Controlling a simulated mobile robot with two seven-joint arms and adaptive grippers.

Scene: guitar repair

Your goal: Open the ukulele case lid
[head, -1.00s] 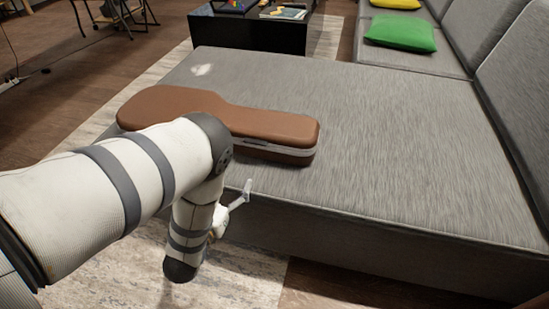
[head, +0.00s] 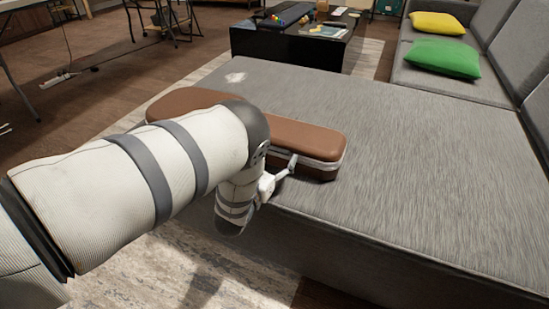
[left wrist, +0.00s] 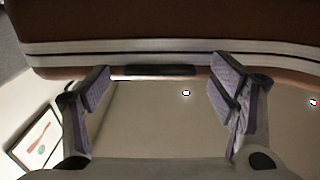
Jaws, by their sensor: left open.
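The brown ukulele case (head: 310,138) lies flat and closed on the grey sofa, with a pale band along its side seam. My arm hides part of its near side in the head view. My left gripper (head: 288,166) is at the near side of the case, close to the seam. In the left wrist view, the left gripper (left wrist: 162,85) is open with nothing between its fingers. The case (left wrist: 160,22) spans the top there, with a dark handle or latch (left wrist: 152,71) below the band, between the fingertips. Whether the fingers touch the case I cannot tell.
The grey sofa seat (head: 430,170) is clear to the right of the case. A green cushion (head: 444,58) and a yellow cushion (head: 437,23) lie farther back. A black low table (head: 290,47) with small items stands behind the sofa seat.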

